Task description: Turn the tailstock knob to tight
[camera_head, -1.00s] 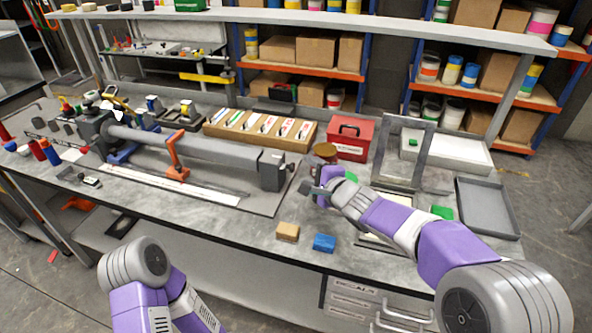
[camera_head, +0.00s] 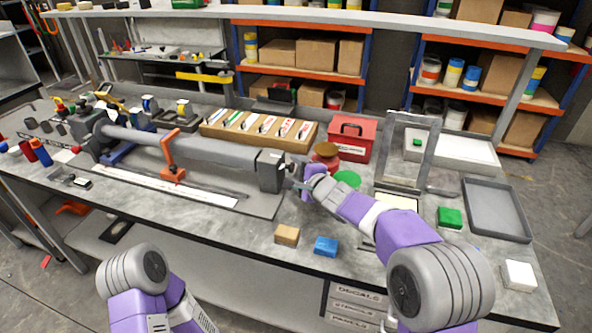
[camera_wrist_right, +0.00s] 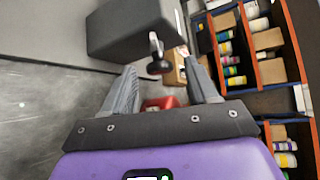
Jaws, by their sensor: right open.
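The tailstock (camera_head: 270,170) is the dark grey block at the right end of the long grey tube (camera_head: 200,150). In the right wrist view its block (camera_wrist_right: 128,28) fills the top middle, and the black tailstock knob (camera_wrist_right: 158,66) stands out from its face on a short metal stem. My right gripper (camera_head: 294,182) is just right of the tailstock in the head view. In the wrist view its two fingers (camera_wrist_right: 165,88) are spread, with the knob showing ahead in the gap between them, not gripped. My left arm shows at the bottom left, but its gripper is out of view.
A red toolbox (camera_head: 352,138) and round discs (camera_head: 326,152) lie behind my right gripper. Tan (camera_head: 287,235) and blue (camera_head: 326,246) blocks lie in front. An orange clamp (camera_head: 171,158) stands on the fixture. A grey tray (camera_head: 497,208) is at right.

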